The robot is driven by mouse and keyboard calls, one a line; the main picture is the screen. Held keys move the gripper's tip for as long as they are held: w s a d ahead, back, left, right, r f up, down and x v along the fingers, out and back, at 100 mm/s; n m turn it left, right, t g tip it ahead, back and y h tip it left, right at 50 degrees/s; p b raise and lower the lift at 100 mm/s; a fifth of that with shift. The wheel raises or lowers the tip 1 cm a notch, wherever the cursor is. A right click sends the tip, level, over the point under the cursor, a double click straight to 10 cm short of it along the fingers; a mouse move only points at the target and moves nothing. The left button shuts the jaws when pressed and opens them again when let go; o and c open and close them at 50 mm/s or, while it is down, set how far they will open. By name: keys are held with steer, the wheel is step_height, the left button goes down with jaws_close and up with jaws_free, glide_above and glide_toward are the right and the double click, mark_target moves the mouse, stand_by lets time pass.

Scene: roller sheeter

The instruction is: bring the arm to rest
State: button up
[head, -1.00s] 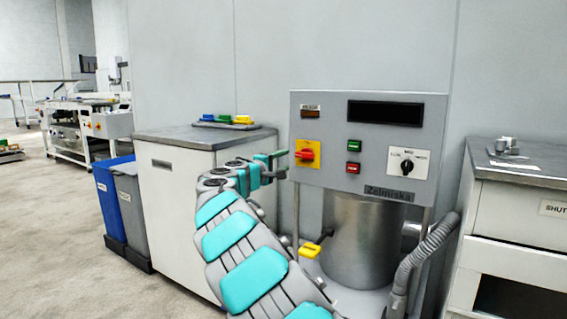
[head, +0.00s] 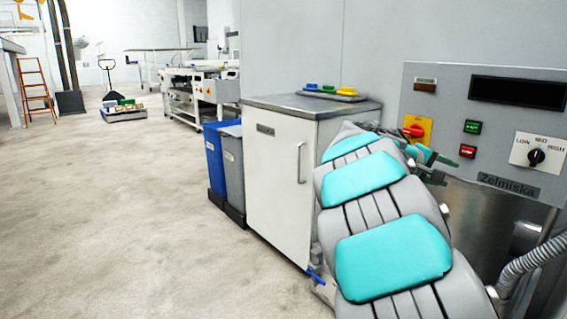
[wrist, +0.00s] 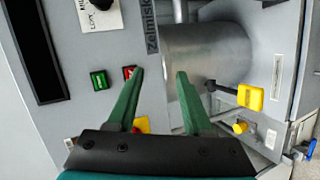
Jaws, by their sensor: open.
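My gripper (wrist: 160,78) shows in the wrist view with its two green fingers apart and nothing between them. It faces the grey Zelmiska control panel (wrist: 95,40) and the metal cylinder (wrist: 208,55) below it. In the head view my arm reaches up in front of the white cabinet and the machine panel (head: 455,165). The gripper end shows small near the red knob on its yellow plate (head: 416,131), and I cannot tell the gap between them there.
The white cabinet (head: 276,185) carries a tray with coloured pieces (head: 333,92). A blue bin (head: 214,165) and a grey bin (head: 232,170) stand left of it. A yellow handle (wrist: 250,97) sticks out below the panel. The floor (head: 110,220) at left is open.

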steer(key=s+a+f+m+g+y, duration=0.1)
steer(key=s+a+f+y, duration=0.1)
steer(key=s+f, duration=0.35)
steer(key=s+a+f+m+g+y, duration=0.1)
steer(key=s+a+f+g+y, duration=0.15)
steer(key=s, duration=0.65)
steer(key=s+a+f+m+y, duration=0.1)
steer(key=s+f, duration=0.4)
steer(key=s, duration=0.2)
steer(key=s+a+f+g+y, duration=0.1)
steer(key=s+a+f+y, duration=0.2)
steer(key=s+a+f, duration=0.3)
steer(key=s+a+f+g+y, duration=0.2)
steer(key=s+a+f+y, duration=0.2)
steer(key=s+a, duration=0.8)
steer(key=s+f, duration=0.2)
steer(key=s, duration=0.2)
steer(key=shift+a, duration=0.25)
steer(key=shift+s+y, duration=0.1)
steer(key=shift+y, duration=0.15)
